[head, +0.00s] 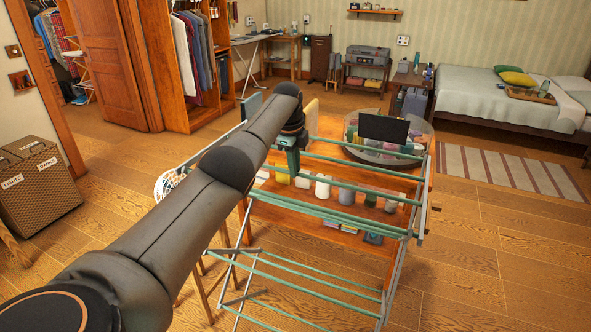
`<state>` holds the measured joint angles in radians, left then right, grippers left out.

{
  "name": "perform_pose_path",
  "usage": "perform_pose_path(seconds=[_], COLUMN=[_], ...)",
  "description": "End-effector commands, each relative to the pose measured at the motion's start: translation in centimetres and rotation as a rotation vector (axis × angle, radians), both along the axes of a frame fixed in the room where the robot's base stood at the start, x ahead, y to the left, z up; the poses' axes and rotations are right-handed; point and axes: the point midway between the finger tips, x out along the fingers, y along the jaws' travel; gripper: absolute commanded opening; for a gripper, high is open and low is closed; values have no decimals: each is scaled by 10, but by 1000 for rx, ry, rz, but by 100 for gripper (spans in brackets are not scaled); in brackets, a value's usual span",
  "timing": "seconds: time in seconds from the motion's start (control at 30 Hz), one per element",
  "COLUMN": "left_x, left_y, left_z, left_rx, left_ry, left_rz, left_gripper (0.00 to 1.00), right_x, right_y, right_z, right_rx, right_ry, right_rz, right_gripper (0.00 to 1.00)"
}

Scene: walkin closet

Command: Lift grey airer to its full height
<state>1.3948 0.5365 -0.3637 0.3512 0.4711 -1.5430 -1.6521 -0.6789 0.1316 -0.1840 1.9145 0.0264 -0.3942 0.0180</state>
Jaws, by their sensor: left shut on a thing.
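The grey airer (330,213) stands in the middle of the head view, with grey legs and side rails and several green-tinted bars. An upper set of bars spreads level in front of a wooden shelf unit, and a lower set shows nearer the bottom of the picture. My left arm crosses from the lower left, and my left gripper (293,168) is shut on the airer at its upper bars. The fingertips are small and partly hidden by the wrist. My right gripper is out of view.
The wooden shelf unit (336,228) with jars stands close behind the airer, with a round tray (372,154) on top. A wicker hamper (38,187) is at left, a bed (480,95) at back right.

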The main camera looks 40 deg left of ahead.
Motion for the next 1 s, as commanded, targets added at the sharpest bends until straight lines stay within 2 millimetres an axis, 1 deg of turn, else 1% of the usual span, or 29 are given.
perform_pose_path(seconds=[0.03, 0.23, 0.27, 0.5, 0.73, 0.83, 0.93, 1.0], left_x=[2, 2, 2, 1, 1, 1, 0, -2], left_y=[2, 2, 2, 1, 0, 0, 0, -1], left_z=[5, 4, 4, 2, 1, 3, 11, 20], left_rx=[6, 6, 5, 3, 2, 2, 2, 3], left_ry=[-12, -13, -13, -7, -5, -6, -7, -8], left_rz=[1, 1, 1, 0, 0, -1, -1, -2], left_gripper=[0, 0, 19, 46, 46, 46, 46, 46], right_x=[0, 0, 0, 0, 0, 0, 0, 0], right_y=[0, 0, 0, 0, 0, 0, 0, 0], right_z=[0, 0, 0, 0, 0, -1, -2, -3], right_rx=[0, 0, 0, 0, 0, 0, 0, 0], right_ry=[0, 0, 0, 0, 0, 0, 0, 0], right_rz=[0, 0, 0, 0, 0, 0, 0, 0], right_gripper=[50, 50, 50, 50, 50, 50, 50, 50])
